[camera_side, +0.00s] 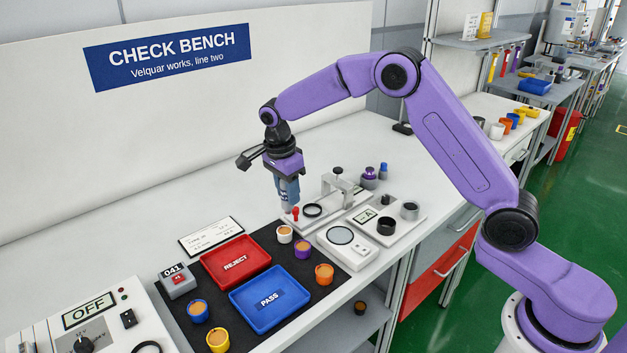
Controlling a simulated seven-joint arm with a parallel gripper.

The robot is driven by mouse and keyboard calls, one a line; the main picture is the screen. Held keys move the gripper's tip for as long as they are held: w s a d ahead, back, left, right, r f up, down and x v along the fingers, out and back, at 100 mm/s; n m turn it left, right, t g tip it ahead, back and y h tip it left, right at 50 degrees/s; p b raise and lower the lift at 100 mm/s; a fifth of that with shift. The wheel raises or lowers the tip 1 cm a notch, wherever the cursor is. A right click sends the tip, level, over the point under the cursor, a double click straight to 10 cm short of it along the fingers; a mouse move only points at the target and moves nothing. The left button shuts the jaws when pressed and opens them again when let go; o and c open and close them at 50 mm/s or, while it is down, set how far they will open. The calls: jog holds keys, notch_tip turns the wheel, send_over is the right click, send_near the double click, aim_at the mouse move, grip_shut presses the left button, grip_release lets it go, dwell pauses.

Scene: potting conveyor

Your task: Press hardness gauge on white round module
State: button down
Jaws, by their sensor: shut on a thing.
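My gripper (287,179) points down and is shut on a blue-grey hardness gauge (289,192), held upright. The white round module (285,235), with a brownish top, stands on the black mat (275,240) behind the blue tray. The gauge's exact height above the bench cannot be told.
Purple (303,250), orange (324,275), blue (198,312) and yellow (218,342) round modules stand around the red REJECT tray (252,247) and blue PASS tray (250,285). A clamp fixture (335,190) and a scale (341,247) stand close on the right.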

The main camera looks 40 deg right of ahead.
aim_at(284, 207)
jog(key=shift+w+a+f, duration=0.4)
jog(key=shift+w+a, duration=0.05)
jog(key=shift+f, duration=0.1)
jog(key=shift+f, duration=2.1)
jog(key=shift+f, duration=0.75)
dwell(1.5)
jog(key=shift+r, duration=3.05)
